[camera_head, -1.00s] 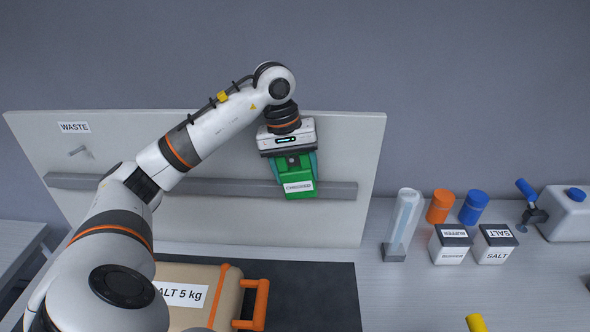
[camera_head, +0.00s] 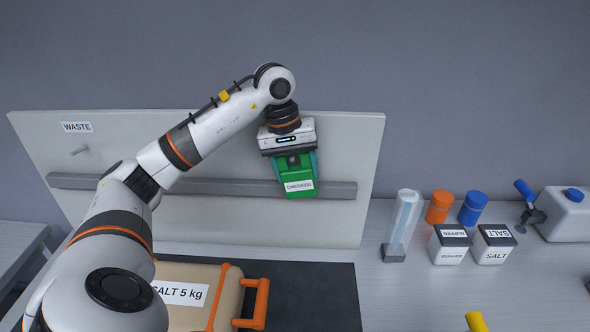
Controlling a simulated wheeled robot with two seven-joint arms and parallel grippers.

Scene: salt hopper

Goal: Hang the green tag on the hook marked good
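The green tag (camera_head: 298,176) has a white label reading "CHECKED" and is in front of the upright pale board (camera_head: 340,215). My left gripper (camera_head: 292,160) is at the tag's upper part, with the tag between its fingers, and looks shut on it. Whether the tag touches a hook behind it is hidden. A small hook (camera_head: 79,150) under the "WASTE" label (camera_head: 77,127) is empty. No label reading good shows; my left arm and gripper cover part of the board. My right gripper is not in view.
A grey rail (camera_head: 335,190) runs across the board. Below stands a tan "SALT 5 kg" container (camera_head: 190,275) with an orange handle on a dark mat (camera_head: 320,290). To the right are a clear cylinder (camera_head: 402,222), orange and blue-capped items, and "BUFFER" (camera_head: 450,244) and "SALT" (camera_head: 494,244) boxes.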

